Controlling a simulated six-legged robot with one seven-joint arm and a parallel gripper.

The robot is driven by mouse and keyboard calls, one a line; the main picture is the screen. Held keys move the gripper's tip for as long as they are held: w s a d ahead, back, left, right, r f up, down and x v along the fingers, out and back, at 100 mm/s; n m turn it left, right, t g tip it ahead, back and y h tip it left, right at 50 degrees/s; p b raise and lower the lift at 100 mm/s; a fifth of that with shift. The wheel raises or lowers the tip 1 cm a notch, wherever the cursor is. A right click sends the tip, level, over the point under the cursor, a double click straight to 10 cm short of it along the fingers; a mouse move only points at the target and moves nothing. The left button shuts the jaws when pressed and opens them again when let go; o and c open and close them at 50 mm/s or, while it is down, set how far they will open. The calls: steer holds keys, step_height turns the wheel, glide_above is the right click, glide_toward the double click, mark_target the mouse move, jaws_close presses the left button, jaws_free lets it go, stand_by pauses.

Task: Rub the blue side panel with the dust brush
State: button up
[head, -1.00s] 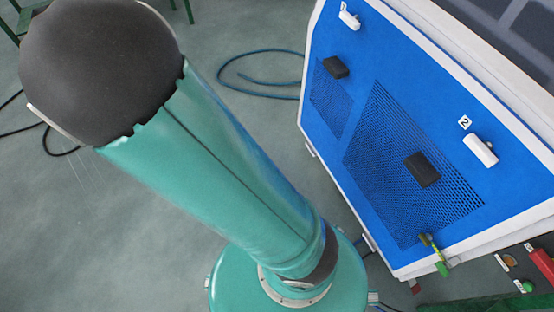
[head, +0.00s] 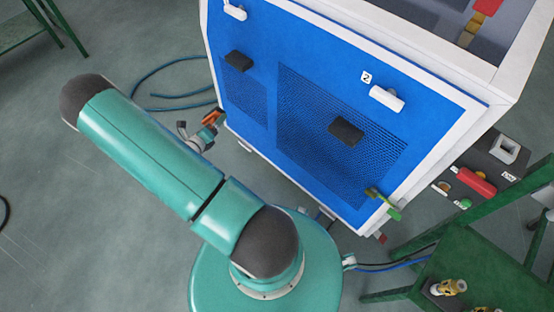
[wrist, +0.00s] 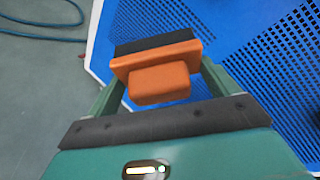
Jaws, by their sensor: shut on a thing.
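The blue side panel (head: 262,50) stands upright on the white-framed cabinet, with perforated grille areas in it. My gripper (head: 206,132) is low, near the panel's lower left corner. It is shut on the dust brush (head: 213,117), seen as a small orange piece there. In the wrist view the brush (wrist: 160,78) shows an orange grip and block with a dark bristle strip on its far side, held between my two green fingers. The blue panel (wrist: 225,22) lies beyond it. Whether the bristles touch the panel cannot be told.
Black handles (head: 346,131) and white latches (head: 387,98) stick out from the panel. A green-yellow lever (head: 383,204) sits at its lower right. A control box (head: 480,172) and green table (head: 470,265) stand to the right. A blue hose (head: 165,82) lies on the floor.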

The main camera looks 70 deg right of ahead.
steer(key=s+d+f+m+g+y, duration=0.1)
steer(key=s+f+m+g, duration=0.2)
steer(key=s+f, duration=0.35)
steer(key=s+f+m+g+y, duration=0.1)
steer(key=s+f+m+g, duration=0.15)
steer(key=s, duration=0.75)
steer(key=s+d+f+m+g+y, duration=0.1)
steer(key=s+f+m+g, duration=0.1)
steer(key=s+f+g, duration=0.35)
steer(key=s+d+t, duration=0.1)
steer(key=s+d, duration=0.4)
steer(key=shift+d+t, duration=0.3)
steer(key=shift+x, duration=0.9)
steer(key=shift+s+a+r, duration=0.1)
steer(key=shift+s+a, duration=0.25)
steer(key=shift+s, duration=0.5)
steer(key=shift+s+a, duration=0.4)
steer(key=shift+s, duration=0.45)
steer(key=shift+d, duration=0.1)
steer(key=shift+w+d+r, duration=0.1)
steer(key=shift+w+d, duration=0.45)
steer(key=shift+w, duration=0.35)
steer(key=shift+w+d, duration=0.55)
steer(key=shift+w, duration=0.35)
steer(key=shift+c, duration=0.3)
